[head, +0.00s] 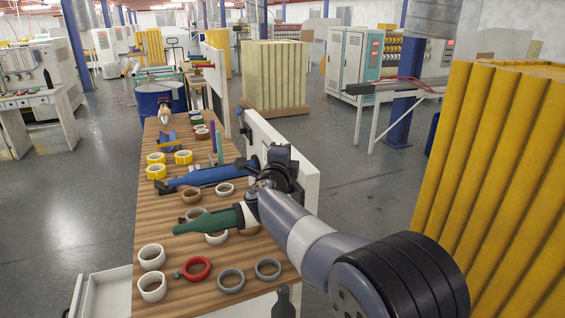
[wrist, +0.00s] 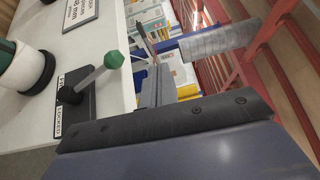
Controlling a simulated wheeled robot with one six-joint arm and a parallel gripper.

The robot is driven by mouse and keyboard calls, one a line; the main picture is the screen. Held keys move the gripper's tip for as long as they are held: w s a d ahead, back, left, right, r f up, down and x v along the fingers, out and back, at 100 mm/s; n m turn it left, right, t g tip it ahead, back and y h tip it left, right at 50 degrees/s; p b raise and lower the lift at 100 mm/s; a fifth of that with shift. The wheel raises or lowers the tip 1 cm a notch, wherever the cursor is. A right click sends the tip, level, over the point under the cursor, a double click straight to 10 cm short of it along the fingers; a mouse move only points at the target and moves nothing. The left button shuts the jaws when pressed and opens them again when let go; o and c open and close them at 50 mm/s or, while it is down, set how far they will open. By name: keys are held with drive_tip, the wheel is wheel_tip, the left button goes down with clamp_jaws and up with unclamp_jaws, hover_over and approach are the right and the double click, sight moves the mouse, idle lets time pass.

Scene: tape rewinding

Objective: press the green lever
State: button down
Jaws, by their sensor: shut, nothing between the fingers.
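The green lever shows in the wrist view as a grey rod with a green knob (wrist: 114,59). It leans out from a black base plate (wrist: 75,108) marked "LOCKED" on the white panel (wrist: 60,40). My gripper (wrist: 145,42) is shut and empty, with its grey fingers just to the right of the knob in the picture. I see a gap between them there, but cannot tell the depth. In the head view my gripper (head: 272,160) is by the white panel (head: 285,150) at the table's right edge. I cannot make out the lever in that view.
A green-ended shaft (head: 208,221) and a blue shaft (head: 207,177) stick out left from the panel over the wooden table (head: 165,220). Yellow stacked material (head: 495,160) stands at the right.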

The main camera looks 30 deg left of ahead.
drive_tip(key=s+d+r+b, duration=0.1)
drive_tip(key=s+r, duration=0.2)
drive_tip(key=s, duration=0.3)
drive_tip(key=shift+d, duration=0.2)
